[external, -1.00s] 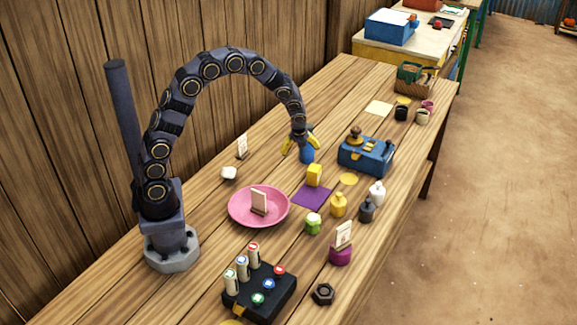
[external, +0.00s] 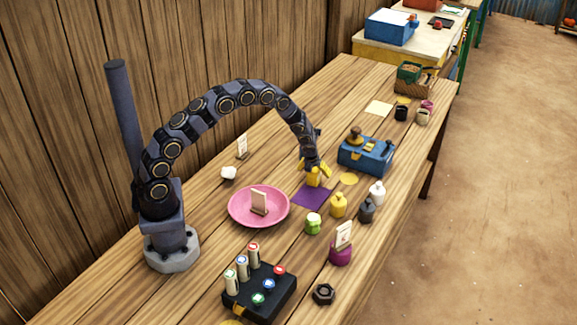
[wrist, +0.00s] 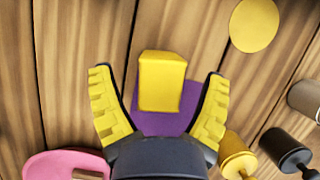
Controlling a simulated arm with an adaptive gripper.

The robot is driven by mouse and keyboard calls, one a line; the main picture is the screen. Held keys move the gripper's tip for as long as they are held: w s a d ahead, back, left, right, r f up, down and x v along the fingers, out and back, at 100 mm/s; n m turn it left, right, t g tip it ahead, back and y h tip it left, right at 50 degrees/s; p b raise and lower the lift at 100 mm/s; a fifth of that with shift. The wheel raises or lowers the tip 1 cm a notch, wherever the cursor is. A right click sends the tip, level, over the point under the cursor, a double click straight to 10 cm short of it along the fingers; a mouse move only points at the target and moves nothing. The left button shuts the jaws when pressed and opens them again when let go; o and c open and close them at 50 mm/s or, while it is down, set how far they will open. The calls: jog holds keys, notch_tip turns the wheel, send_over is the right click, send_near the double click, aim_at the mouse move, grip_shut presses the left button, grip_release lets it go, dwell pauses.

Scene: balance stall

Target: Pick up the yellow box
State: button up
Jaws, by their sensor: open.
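The yellow box (wrist: 162,82) stands on a purple mat (wrist: 190,100) in the wrist view. It is between the two yellow fingers of my gripper (wrist: 160,105), with a gap on each side. In the external view the box (external: 313,181) is partly hidden by my gripper (external: 316,168), which is over it, fingers pointing down. The purple mat (external: 309,196) shows in front of the box. My gripper is open and holds nothing.
A pink plate (external: 236,214) with a card is left of the mat. A blue case (external: 366,157) is to the right. Yellow (external: 338,206), grey (external: 367,211) and white (external: 377,192) bottles and a green jar (external: 313,224) stand in front. A yellow disc (wrist: 254,24) lies nearby.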

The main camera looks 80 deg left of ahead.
jog(key=shift+x, duration=0.9)
jog(key=c, duration=1.2)
jog(key=shift+r, duration=0.1)
